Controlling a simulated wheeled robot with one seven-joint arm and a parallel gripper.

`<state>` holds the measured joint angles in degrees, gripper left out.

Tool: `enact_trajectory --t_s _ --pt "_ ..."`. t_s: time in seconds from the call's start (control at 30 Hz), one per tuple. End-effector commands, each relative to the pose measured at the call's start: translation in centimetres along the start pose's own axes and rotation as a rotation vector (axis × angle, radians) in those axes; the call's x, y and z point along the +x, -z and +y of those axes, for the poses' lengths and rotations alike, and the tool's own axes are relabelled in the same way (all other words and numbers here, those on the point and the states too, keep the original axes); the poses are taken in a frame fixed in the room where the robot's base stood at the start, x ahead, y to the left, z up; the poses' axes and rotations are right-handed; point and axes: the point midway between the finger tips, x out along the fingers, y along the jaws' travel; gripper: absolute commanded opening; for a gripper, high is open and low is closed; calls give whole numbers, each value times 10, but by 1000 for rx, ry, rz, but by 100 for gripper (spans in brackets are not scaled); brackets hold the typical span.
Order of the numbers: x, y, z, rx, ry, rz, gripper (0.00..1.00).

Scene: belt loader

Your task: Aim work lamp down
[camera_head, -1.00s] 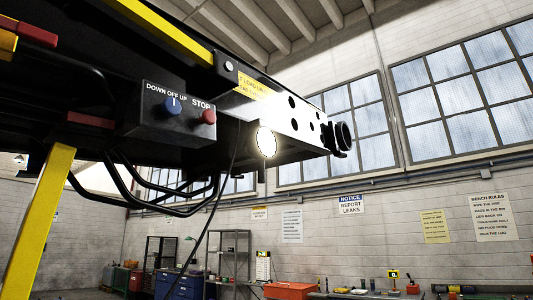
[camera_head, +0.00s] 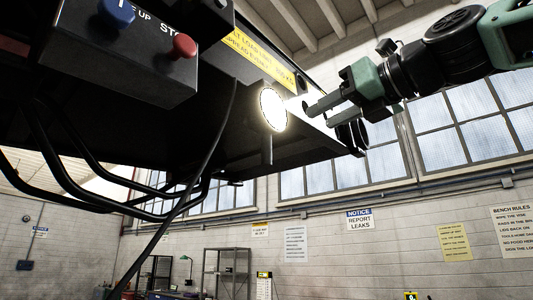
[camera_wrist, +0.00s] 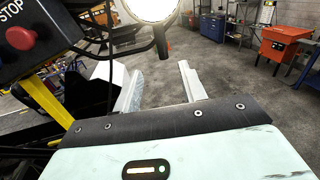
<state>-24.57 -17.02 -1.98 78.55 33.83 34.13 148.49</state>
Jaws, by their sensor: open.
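The work lamp (camera_head: 274,110) is lit, a bright round face under the dark loader frame, turned toward the head camera. A short dark handle (camera_head: 267,150) hangs below it. In the wrist view the lamp (camera_wrist: 152,8) is cut by the top edge, and its handle (camera_wrist: 162,45) points down just beyond the gap between my fingers. My gripper (camera_head: 318,113) is just right of the lamp in the head view, its fingers pointing left toward it. In the wrist view my gripper (camera_wrist: 160,84) is open with nothing between the fingers.
A control box (camera_head: 135,50) with blue and red knobs is left of the lamp. Black cables (camera_head: 75,175) loop under the loader, and one hangs near the lamp. An orange cabinet (camera_wrist: 283,42) stands well beyond on the floor. Open floor lies below the gripper.

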Motion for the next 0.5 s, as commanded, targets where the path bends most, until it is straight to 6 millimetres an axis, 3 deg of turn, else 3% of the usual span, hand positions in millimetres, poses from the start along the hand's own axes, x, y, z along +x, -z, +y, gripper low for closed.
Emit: enact_trajectory --t_s 0.17,0.5 --pt "2 -10 -1 35 -1 -14 41" --pt "36 -9 0 32 -2 -8 41"
